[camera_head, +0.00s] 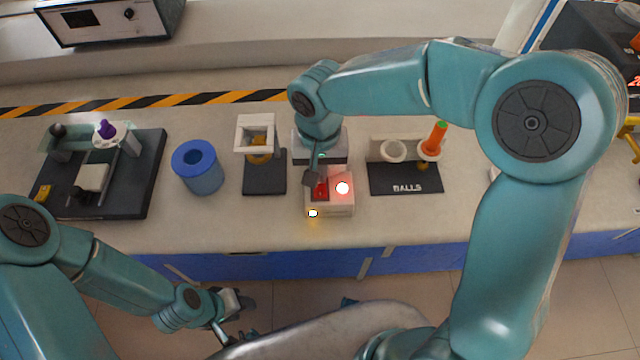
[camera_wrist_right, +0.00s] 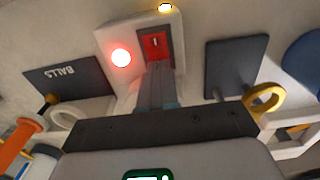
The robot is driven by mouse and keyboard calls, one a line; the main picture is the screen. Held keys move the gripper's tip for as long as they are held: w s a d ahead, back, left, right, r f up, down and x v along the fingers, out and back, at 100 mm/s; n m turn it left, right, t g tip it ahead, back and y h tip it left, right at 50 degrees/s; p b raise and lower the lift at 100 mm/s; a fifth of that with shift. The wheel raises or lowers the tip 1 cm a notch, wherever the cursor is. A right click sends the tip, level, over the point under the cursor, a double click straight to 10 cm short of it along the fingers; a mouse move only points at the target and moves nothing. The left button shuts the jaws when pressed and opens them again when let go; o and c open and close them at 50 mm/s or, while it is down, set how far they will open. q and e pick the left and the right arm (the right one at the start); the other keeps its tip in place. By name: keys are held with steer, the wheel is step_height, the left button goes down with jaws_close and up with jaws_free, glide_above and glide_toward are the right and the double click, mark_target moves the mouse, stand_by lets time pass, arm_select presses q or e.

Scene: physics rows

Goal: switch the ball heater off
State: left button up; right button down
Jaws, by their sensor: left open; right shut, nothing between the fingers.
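The ball heater (camera_head: 335,210) is a small white box on the bench with a red rocker switch (camera_head: 321,189) and a glowing red lamp (camera_head: 343,188). In the right wrist view the switch (camera_wrist_right: 154,44) shows a white mark, and the red lamp (camera_wrist_right: 121,57) glows beside it. My right gripper (camera_head: 313,180) is shut and empty, its fingertips over the lower part of the switch; I cannot tell if they touch it. The fingers (camera_wrist_right: 157,72) hide that part. My left gripper (camera_head: 236,317) is open and empty, low in front of the bench.
A small amber lamp (camera_head: 312,213) glows at the heater's front edge. A black BALLS stand (camera_head: 405,180) with an orange-handled tool (camera_head: 436,136) is on the right. A dark stand (camera_head: 264,180), blue cylinder (camera_head: 198,176) and black tray rig (camera_head: 140,195) stand left. The bench front is clear.

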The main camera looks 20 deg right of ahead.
step_height(320, 180, up, 7)
steer(key=p, duration=0.5)
steer(key=shift+f, duration=0.1)
stand_by(0.4)
